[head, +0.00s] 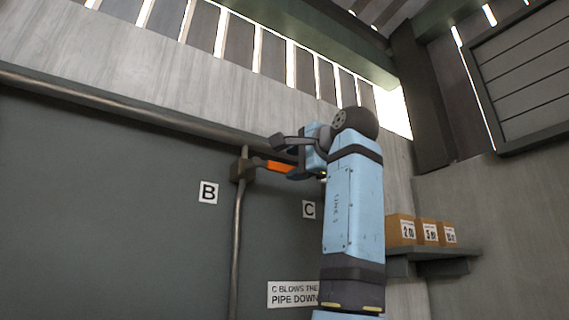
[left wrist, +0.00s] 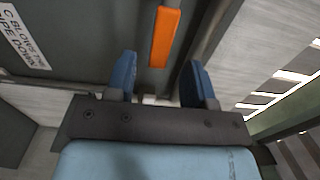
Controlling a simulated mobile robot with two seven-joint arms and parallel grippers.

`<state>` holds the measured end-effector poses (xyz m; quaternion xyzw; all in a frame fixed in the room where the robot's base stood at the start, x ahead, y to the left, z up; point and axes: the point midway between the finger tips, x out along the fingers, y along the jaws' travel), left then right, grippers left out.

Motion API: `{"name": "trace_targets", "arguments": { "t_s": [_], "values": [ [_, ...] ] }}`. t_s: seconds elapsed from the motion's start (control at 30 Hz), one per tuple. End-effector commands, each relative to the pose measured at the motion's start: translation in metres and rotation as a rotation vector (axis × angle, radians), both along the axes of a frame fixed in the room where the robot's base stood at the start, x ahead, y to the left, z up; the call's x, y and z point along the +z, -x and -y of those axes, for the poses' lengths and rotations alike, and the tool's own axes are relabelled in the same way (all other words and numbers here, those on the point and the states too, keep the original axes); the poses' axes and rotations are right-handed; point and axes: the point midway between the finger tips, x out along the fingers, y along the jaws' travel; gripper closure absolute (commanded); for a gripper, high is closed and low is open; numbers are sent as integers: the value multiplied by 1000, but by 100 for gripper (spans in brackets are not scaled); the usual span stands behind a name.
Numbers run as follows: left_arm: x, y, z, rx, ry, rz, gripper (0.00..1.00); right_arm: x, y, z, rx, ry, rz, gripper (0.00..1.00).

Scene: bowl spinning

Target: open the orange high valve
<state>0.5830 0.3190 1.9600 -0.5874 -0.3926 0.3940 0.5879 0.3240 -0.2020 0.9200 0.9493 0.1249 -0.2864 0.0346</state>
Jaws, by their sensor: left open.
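The orange valve handle (head: 279,166) sticks out to the right from a brown valve body (head: 242,170) high on the pipe at the dark wall. My left gripper (head: 285,157) is open at the handle's free end, one finger above it and one near or below it. In the left wrist view the orange handle (left wrist: 165,37) lies ahead, between the lines of the two blue fingers of my left gripper (left wrist: 160,78). Neither finger is seen touching it; how far it reaches between them I cannot tell. My right gripper is not in view.
A vertical pipe (head: 236,240) runs down from the valve, and a thick pipe (head: 110,100) crosses the wall. Signs B (head: 208,192) and C (head: 309,209) and a text sign (head: 290,294) hang there. Boxes (head: 430,232) stand on a shelf (head: 430,254) at right.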

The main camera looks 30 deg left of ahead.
Motion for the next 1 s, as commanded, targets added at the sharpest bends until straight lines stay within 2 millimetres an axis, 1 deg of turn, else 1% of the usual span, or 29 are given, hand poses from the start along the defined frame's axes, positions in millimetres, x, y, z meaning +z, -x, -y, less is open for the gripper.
{"name": "trace_targets", "arguments": {
  "t_s": [0.03,0.1,0.2,0.3,0.43,0.67,0.7,0.77,0.8,0.9,1.0],
  "values": [
    [3,-4,-10,1,2,-1,51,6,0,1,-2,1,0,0],
    [2,-9,-21,1,1,0,51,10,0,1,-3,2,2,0],
    [2,-14,-33,0,1,0,51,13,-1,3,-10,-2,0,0],
    [1,-17,-41,-1,-1,0,51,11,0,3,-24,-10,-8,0],
    [0,-19,-46,-1,0,0,51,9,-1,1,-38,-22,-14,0],
    [0,-20,-47,-1,0,0,51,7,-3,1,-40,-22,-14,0],
    [0,-20,-47,-1,0,0,56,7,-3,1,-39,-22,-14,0],
    [0,-20,-46,-1,0,0,69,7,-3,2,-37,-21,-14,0],
    [0,-20,-46,-1,0,0,79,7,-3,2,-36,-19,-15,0],
    [0,-20,-46,-1,0,1,100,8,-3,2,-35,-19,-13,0],
    [0,-20,-46,-1,0,1,100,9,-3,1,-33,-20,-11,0]
  ]
}}
